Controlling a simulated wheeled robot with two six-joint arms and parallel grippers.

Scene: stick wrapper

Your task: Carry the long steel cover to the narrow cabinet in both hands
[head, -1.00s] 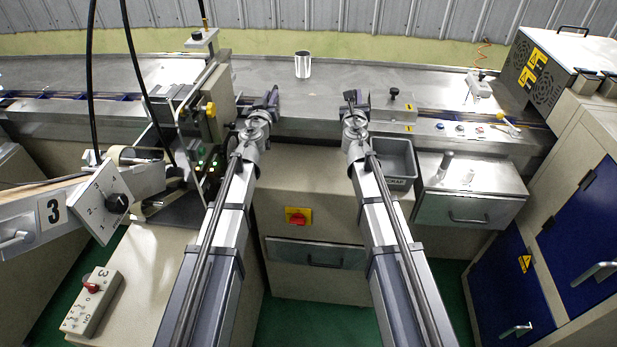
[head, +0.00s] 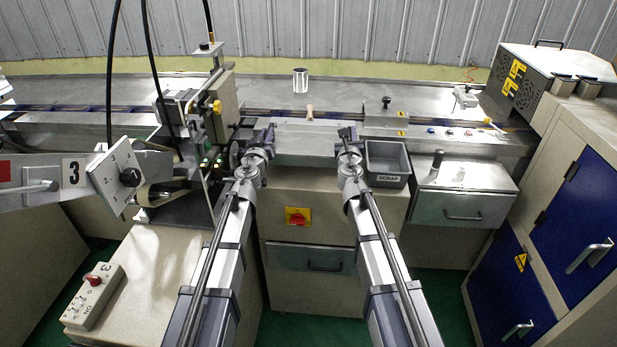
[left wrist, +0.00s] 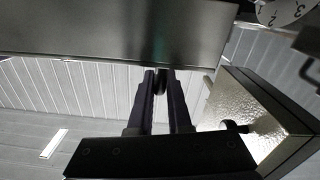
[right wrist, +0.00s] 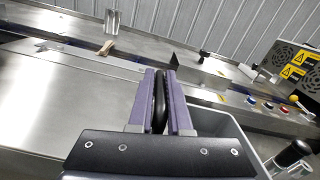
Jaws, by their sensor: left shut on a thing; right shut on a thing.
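The long steel cover (head: 306,143) is a grey metal panel spanning between my two grippers at the front edge of the machine. My left gripper (head: 265,134) is shut at its left end, and my right gripper (head: 346,134) is shut at its right end. In the left wrist view the cover is the dark smooth panel (left wrist: 120,35), with a small black grip between the fingers. In the right wrist view its bright face (right wrist: 60,110) lies left of the fingers, which close on a black grip. The cabinet with blue doors (head: 582,205) stands at the right; I cannot tell if it is the narrow one.
A grey scrap bin (head: 388,160) hangs close beside my right gripper. A steel drawer unit (head: 465,205) is right of it. The numbered dial arm (head: 118,177) is at left. A metal cup (head: 300,80) and a small wooden piece (head: 309,112) sit behind the cover.

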